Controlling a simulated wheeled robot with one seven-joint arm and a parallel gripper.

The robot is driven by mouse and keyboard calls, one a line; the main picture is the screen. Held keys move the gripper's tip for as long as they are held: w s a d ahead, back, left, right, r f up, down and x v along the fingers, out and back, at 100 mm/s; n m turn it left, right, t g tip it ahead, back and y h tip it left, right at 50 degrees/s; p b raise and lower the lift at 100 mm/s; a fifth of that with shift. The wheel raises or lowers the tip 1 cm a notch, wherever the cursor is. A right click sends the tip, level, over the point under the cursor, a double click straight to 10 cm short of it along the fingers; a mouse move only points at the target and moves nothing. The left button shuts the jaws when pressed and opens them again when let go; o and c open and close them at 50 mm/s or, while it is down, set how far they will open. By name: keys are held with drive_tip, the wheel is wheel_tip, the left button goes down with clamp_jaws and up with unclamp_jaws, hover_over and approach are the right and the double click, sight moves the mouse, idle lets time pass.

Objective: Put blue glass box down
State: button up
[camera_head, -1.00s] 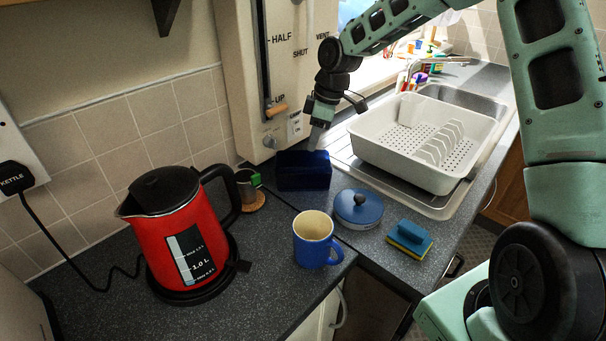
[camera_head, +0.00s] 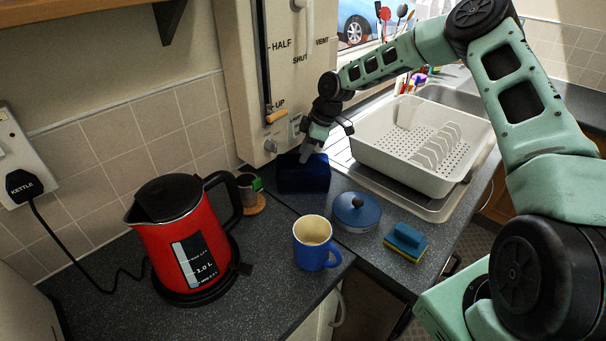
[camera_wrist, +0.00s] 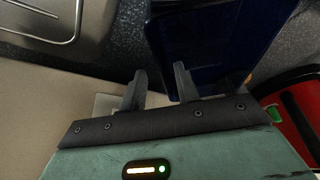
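The dark blue glass box (camera_head: 303,178) stands on the grey counter, near the wall and left of the dish rack. It also shows in the wrist view (camera_wrist: 215,40), just beyond my fingers. My gripper (camera_head: 307,156) is at the box's top rear edge. In the wrist view my gripper (camera_wrist: 160,85) has its two fingers apart. The right finger overlaps the box in the picture and the left one lies outside its edge. I cannot tell whether either finger touches the box.
A white dish rack (camera_head: 395,155) stands right of the box. A blue lidded pot (camera_head: 357,212), a blue mug (camera_head: 312,245) and a sponge (camera_head: 405,243) are in front. A small cup (camera_head: 248,190) on a cork coaster and the red kettle (camera_head: 185,240) are to the left.

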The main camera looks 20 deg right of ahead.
sight(300, 169)
drive_tip(key=shift+p+x, duration=0.65)
drive_tip(key=shift+x, duration=1.3)
drive_tip(key=shift+s, duration=0.2)
clamp_jaws()
